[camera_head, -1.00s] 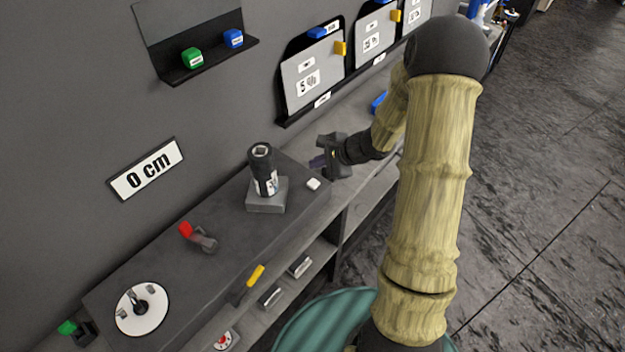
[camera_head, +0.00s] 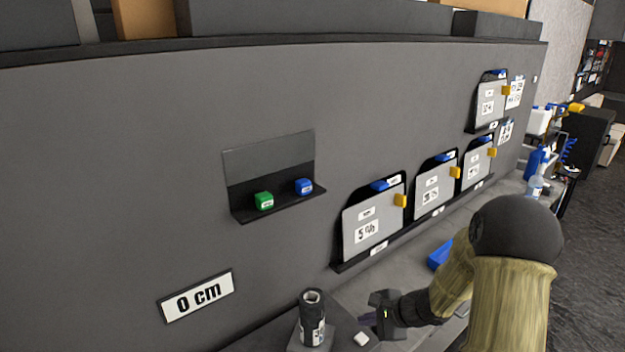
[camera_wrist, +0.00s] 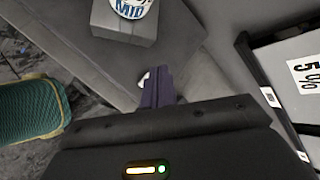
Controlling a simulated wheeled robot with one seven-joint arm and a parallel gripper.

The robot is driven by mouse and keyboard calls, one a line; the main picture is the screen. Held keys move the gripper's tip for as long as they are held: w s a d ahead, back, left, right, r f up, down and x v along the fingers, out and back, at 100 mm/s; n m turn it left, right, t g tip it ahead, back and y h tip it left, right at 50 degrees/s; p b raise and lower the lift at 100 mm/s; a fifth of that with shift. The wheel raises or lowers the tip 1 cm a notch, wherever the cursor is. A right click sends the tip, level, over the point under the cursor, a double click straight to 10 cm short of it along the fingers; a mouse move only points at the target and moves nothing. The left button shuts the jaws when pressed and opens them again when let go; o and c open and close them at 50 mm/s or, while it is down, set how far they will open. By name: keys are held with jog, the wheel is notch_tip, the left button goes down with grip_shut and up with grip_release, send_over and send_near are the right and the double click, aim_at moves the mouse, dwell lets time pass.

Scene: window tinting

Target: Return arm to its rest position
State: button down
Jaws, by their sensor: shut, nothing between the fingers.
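My gripper (camera_head: 372,318) is in the lower middle of the head view, in front of my sleeved arm, above the grey bench. Its fingers are together with nothing between them; in the wrist view the dark purplish fingers (camera_wrist: 158,88) also show closed. A black cylinder (camera_head: 312,310) on a grey block stands to its left. A small white block (camera_head: 362,339) lies between the cylinder and my gripper. The elbow of my arm shows as a dark ball at the lower right.
Tint sample panels (camera_head: 370,222) lean in black holders along the wall. A blue tray (camera_head: 440,255) lies behind my arm. Bottles (camera_head: 535,187) stand farther right.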

jog(key=s+r+n+g+h, duration=0.1)
jog(key=s+r+n+h, duration=0.2)
jog(key=s+n, duration=0.5)
jog(key=s+r+n+g+h, duration=0.2)
jog(key=s+r+n, duration=0.3)
jog(key=s+n, duration=0.3)
jog(key=s+h, duration=0.1)
jog(key=s, duration=0.2)
jog(key=shift+a+r+n+h, duration=0.3)
jog(key=shift+r+h, duration=0.1)
